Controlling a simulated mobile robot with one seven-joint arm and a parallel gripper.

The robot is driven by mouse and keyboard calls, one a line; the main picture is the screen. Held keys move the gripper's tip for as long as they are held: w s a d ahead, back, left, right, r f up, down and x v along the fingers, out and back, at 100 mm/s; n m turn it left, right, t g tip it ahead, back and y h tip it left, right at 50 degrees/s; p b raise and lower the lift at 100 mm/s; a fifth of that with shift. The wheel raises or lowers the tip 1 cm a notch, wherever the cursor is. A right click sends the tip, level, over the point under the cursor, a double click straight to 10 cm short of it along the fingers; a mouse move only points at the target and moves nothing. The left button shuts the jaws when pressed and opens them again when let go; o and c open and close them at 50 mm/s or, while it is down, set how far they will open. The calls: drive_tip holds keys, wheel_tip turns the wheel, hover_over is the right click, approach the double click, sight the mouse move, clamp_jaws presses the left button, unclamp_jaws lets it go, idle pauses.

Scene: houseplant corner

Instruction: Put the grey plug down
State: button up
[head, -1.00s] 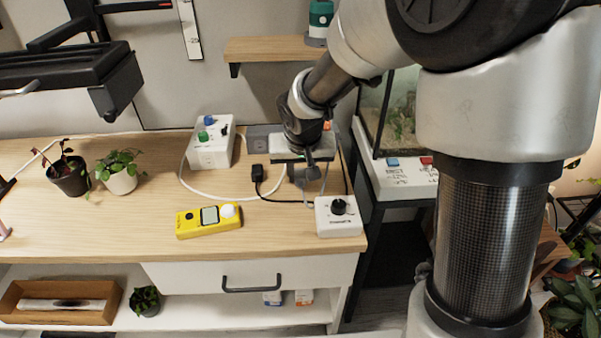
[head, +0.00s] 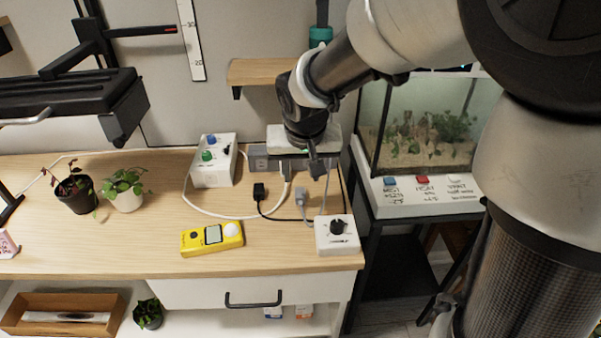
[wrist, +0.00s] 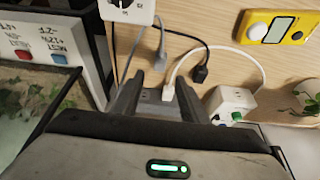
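The grey plug (head: 300,196) lies on the wooden worktop, left of the white dial box, with its grey cable beside it. It also shows in the wrist view (wrist: 160,62), beyond my fingertips and apart from them. My gripper (wrist: 155,80) is open, its two fingers spread with nothing held between them. In the head view my gripper (head: 316,165) is over the back right of the worktop, in front of the grey socket block (head: 258,158). In the wrist view the socket block (wrist: 152,104) shows between the fingers, with a white plug (wrist: 168,92) in it.
A black plug (head: 259,191) lies left of the grey one. The white dial box (head: 337,236), yellow meter (head: 212,238) and white button box (head: 213,165) stand around. A glass tank (head: 425,125) stands right. Clear worktop (head: 150,225) lies left.

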drive_tip(key=s+d+r, duration=0.5)
drive_tip(key=s, duration=0.5)
drive_tip(key=s+d+r+t, duration=0.1)
drive_tip(key=s+d+r, duration=0.4)
drive_tip(key=s, duration=0.5)
drive_tip(key=shift+s+r, duration=0.25)
drive_tip(key=shift+r, duration=0.05)
drive_tip(key=shift+d, duration=0.1)
